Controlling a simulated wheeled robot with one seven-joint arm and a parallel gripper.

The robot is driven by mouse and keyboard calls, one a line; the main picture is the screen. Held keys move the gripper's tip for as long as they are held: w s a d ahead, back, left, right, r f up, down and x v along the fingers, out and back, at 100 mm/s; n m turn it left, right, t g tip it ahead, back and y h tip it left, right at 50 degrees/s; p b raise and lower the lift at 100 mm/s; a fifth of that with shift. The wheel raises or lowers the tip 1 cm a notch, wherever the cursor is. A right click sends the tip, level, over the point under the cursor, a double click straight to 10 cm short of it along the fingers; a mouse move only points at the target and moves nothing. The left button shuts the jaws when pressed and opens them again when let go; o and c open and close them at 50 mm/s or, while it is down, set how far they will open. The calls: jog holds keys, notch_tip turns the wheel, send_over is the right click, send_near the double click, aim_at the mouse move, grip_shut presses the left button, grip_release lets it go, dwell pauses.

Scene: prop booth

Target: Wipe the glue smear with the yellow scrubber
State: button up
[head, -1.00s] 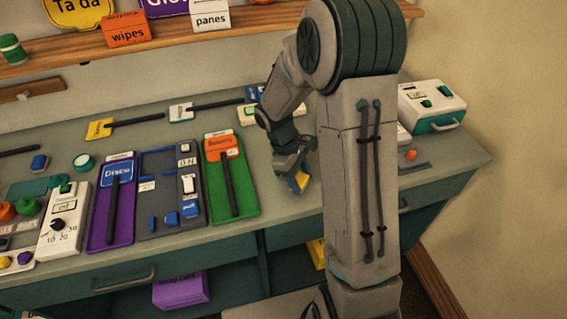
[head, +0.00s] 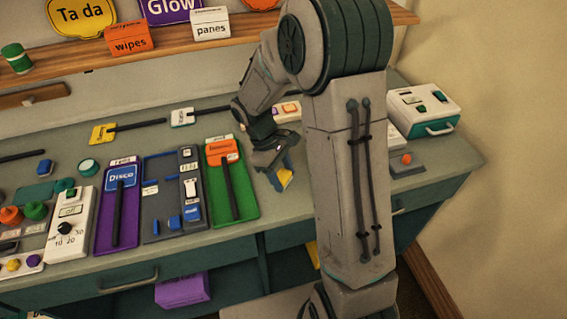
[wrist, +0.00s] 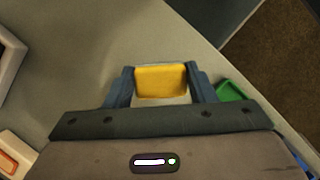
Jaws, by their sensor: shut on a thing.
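My gripper (head: 283,178) is low over the grey-green worktop (head: 305,205), to the right of the green tray. It is shut on the yellow scrubber (head: 286,176). In the wrist view the yellow scrubber (wrist: 160,80) sits between the two blue-grey fingers of my gripper (wrist: 161,82), with a pale strip along its near side. I cannot tell whether the scrubber touches the worktop. I cannot make out the glue smear in either view; my gripper and arm hide part of the worktop.
The green tray (head: 243,207) with a dark-handled orange tool stands left of my gripper, beside grey and purple trays (head: 103,243). A white box (head: 425,103) and a grey block with an orange knob (head: 407,160) lie to the right. Bare worktop lies near the front edge.

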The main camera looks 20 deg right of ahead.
jog(key=shift+r+p, duration=0.95)
jog(key=shift+r, duration=0.55)
jog(key=shift+f, duration=0.15)
